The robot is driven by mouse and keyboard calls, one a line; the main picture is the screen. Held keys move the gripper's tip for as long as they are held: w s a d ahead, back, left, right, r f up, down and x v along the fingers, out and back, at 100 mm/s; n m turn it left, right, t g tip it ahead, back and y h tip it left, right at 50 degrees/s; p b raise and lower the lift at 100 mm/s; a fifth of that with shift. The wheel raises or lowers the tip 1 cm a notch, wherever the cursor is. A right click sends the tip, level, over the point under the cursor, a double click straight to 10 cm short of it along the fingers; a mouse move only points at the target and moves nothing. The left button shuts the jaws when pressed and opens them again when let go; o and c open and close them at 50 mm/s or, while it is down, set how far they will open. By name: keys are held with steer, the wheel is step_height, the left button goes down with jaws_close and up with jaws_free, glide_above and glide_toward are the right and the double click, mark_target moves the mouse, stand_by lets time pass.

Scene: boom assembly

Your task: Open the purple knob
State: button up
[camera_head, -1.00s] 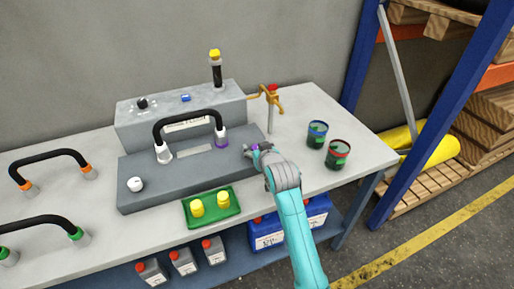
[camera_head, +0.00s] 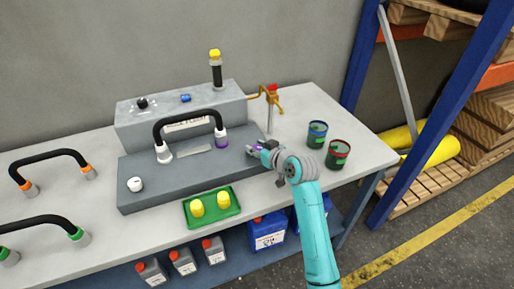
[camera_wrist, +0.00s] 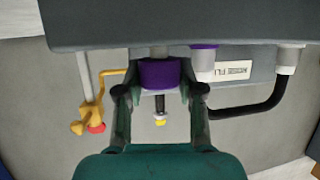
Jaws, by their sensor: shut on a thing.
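The purple knob (camera_wrist: 160,73) sits on a short grey stem at the edge of the grey block (camera_head: 135,203). In the wrist view it is between the two fingers of my gripper (camera_wrist: 160,88), which is shut on it from both sides. In the head view my gripper (camera_head: 258,150) is at the right end of the block, and its fingers mostly hide the knob. A black hose handle (camera_head: 188,117) stands on the block, with a white collar at its left foot and a purple collar (camera_head: 221,142) at its right foot.
A brass tap with a red top (camera_head: 272,95) stands behind my gripper. Two cans (camera_head: 317,134) stand to the right on the table. A green tray (camera_head: 212,218) with yellow caps lies in front of the block. A white knob (camera_head: 135,184) is on the block's left.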

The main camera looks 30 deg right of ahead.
steer(key=shift+n+g+y, duration=0.8)
steer(key=shift+n+y, duration=1.4)
steer(key=shift+y, duration=0.3)
steer(key=o, duration=1.2)
steer(key=shift+c, duration=0.2)
steer(key=shift+s+d, duration=0.1)
steer(key=v, duration=1.1)
steer(key=shift+s+d+r, duration=0.2)
steer(key=shift+s, duration=0.05)
steer(key=shift+d, duration=0.1)
